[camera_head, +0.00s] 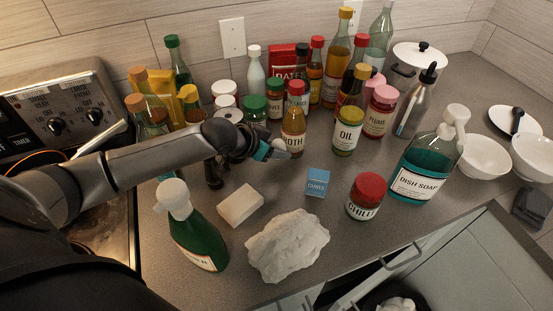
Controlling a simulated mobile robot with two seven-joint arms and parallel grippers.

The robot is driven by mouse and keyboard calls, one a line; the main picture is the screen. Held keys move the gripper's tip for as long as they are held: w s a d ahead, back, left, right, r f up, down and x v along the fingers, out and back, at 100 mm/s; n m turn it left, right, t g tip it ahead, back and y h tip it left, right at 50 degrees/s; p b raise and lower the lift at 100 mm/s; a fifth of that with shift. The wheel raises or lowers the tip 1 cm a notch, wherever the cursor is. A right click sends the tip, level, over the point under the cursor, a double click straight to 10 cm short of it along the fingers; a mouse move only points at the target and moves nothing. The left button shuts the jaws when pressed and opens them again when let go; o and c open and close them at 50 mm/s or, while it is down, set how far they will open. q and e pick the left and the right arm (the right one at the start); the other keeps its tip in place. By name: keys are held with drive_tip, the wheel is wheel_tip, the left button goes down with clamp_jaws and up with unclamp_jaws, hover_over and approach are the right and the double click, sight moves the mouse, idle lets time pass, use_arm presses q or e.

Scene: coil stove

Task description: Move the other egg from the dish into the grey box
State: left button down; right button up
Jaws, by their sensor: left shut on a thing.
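My left gripper (268,151) is over the middle of the counter, in front of the bottles and jars. I cannot make out a dish with eggs. No grey box shows clearly. My right gripper is not in view.
Below the gripper are a pale block (240,206), a small blue box (317,183), a crumpled white lump (287,246), a green bottle (199,235) and a chili jar (366,197). Dish soap (420,172) and white bowls (483,157) are to the right. A drawer is open below.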

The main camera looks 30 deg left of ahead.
use_arm(q)
drive_tip(key=shift+f+b, duration=0.3)
drive_tip(key=shift+f, duration=1.55)
drive_tip(key=shift+c, duration=1.6)
unclamp_jaws()
drive_tip(key=shift+f, duration=0.1)
